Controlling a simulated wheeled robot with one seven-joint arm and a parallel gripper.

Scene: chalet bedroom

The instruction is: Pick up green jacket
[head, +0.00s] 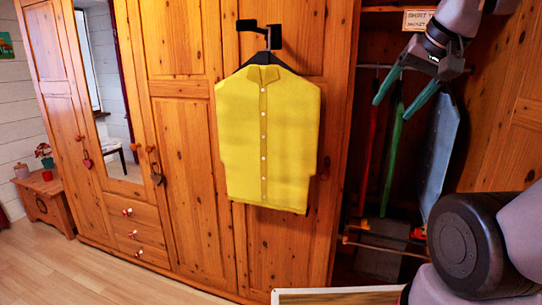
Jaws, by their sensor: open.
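A green garment (391,165), seen edge-on as a narrow strip, hangs inside the open wardrobe (360,22) on the right, between a red garment and a blue one. I take it to be the green jacket. My gripper (390,111) is open, its two teal fingers pointing down and left in front of the upper part of the garments. The green strip's top shows between the fingers in the picture. I cannot tell how far in front of it they are, or whether they touch it. Its hanger is mostly hidden.
A red garment (370,140) hangs left of the green one and a blue garment (440,155) right. A yellow shirt (268,135) hangs on the wardrobe's outside. A pale-edged board (335,296) is at the bottom. Floor at left is clear.

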